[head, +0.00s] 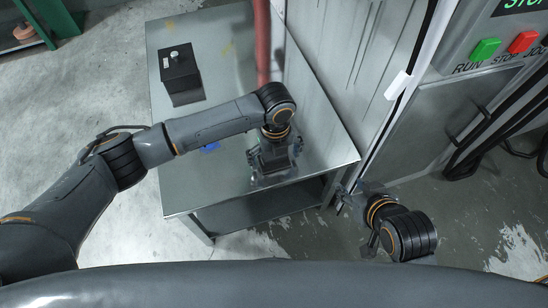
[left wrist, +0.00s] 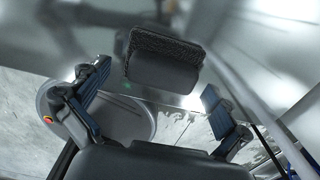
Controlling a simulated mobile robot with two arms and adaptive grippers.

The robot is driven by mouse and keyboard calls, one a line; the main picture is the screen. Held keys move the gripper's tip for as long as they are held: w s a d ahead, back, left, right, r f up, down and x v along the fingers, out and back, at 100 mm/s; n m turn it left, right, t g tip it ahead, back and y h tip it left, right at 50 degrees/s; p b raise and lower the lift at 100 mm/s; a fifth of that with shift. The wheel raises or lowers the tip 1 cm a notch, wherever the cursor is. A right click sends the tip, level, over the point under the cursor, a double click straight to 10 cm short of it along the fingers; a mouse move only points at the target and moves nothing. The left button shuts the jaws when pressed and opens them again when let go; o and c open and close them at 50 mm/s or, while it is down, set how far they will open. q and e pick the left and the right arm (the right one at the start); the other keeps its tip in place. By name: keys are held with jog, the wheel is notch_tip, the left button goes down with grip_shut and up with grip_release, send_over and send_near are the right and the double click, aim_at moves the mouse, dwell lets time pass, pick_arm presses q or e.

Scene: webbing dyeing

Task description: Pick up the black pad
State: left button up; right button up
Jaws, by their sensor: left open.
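The black pad (left wrist: 165,70) is a dark block with a rough, fuzzy edge and a smooth face. It lies on the metal table (head: 225,50), ahead of and between the fingers in the left wrist view. My left gripper (head: 273,165) points down low over the front part of the table. In the left wrist view its two fingers (left wrist: 152,100) are spread wide with nothing held between them. My right gripper (head: 352,205) is beside the cabinet, right of the table; its fingers are unclear.
A black box (head: 181,74) with small pale items on top stands at the table's left. A small blue item (head: 210,147) lies partly behind my left arm. A red pipe (head: 262,40) rises at the back. A machine panel with green (head: 484,50) and red buttons stands right.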

aim_at(278, 166)
pick_arm(q)
jog(key=c, duration=1.4)
jog(key=shift+s, duration=0.1)
jog(key=shift+c, duration=0.2)
pick_arm(e)
jog(key=shift+s, duration=0.15)
pick_arm(q)
notch_tip(278, 166, up, 3)
jog(key=shift+f+p, duration=0.1)
jog(key=shift+p, duration=0.6)
jog(key=shift+s+d+r+p, duration=0.2)
jog(key=shift+r+p, duration=0.05)
jog(key=shift+r, duration=0.3)
jog(key=shift+s+d+r+p, duration=0.2)
jog(key=shift+r+p, duration=0.05)
jog(key=shift+r, duration=0.25)
pick_arm(e)
jog(key=s+d+g+h+p, duration=0.1)
jog(key=s+d+g+p, duration=0.15)
jog(key=s+g, duration=0.45)
pick_arm(q)
jog(key=s+d+r+p, duration=0.1)
jog(key=s+d+r, duration=0.5)
jog(key=s, duration=0.5)
jog(key=shift+d+r, duration=0.15)
jog(key=shift+r, duration=0.9)
pick_arm(e)
notch_tip(278, 166, down, 9)
jog(key=t, duration=0.1)
jog(key=shift+t, duration=0.4)
